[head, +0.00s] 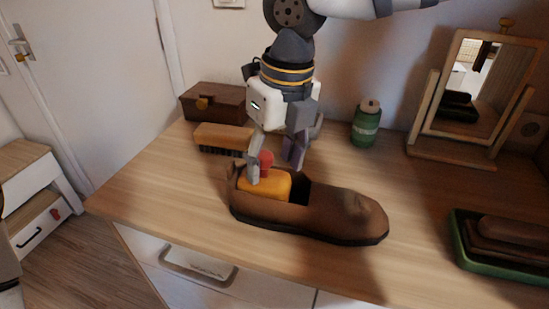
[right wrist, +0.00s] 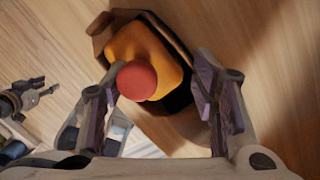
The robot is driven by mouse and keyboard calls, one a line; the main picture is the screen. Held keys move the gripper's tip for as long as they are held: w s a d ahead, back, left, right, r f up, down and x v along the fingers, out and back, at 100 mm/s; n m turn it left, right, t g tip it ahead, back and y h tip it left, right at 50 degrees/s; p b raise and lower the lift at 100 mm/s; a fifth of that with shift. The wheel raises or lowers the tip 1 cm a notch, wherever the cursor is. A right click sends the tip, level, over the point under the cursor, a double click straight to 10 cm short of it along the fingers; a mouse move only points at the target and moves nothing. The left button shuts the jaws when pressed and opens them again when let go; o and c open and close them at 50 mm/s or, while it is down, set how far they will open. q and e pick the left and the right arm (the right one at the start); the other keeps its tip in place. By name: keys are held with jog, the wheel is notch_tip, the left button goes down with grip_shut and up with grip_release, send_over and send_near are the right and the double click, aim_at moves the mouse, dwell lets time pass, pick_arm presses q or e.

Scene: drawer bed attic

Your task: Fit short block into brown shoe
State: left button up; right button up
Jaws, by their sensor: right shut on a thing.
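The brown shoe (head: 313,208) lies on the wooden top, heel left and toe right. The short block, orange with a round red knob (head: 265,160), is in the shoe's heel opening, its upper part (head: 270,185) showing above the rim. How deep it sits is hidden. My right gripper (head: 275,165) is above the heel, pointing down, shut on the block. In the right wrist view its fingers (right wrist: 160,98) stand either side of the block (right wrist: 140,45), the left one close to the knob. My left gripper (right wrist: 28,94) appears small at that view's left edge; its opening is unclear.
A brush (head: 224,137) and a brown box (head: 213,102) stand behind the shoe. A green bottle (head: 366,124) and a mirror (head: 478,90) stand at the back. A green tray (head: 461,246) is at right. The front left of the top is clear.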

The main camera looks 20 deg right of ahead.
aim_at(282, 177)
jog(key=o, duration=1.7)
jog(key=shift+f, duration=0.1)
jog(key=shift+o, duration=0.2)
notch_tip(282, 177, up, 12)
jog(key=s, duration=0.1)
jog(key=shift+s+d, duration=0.15)
jog(key=shift+d, duration=0.25)
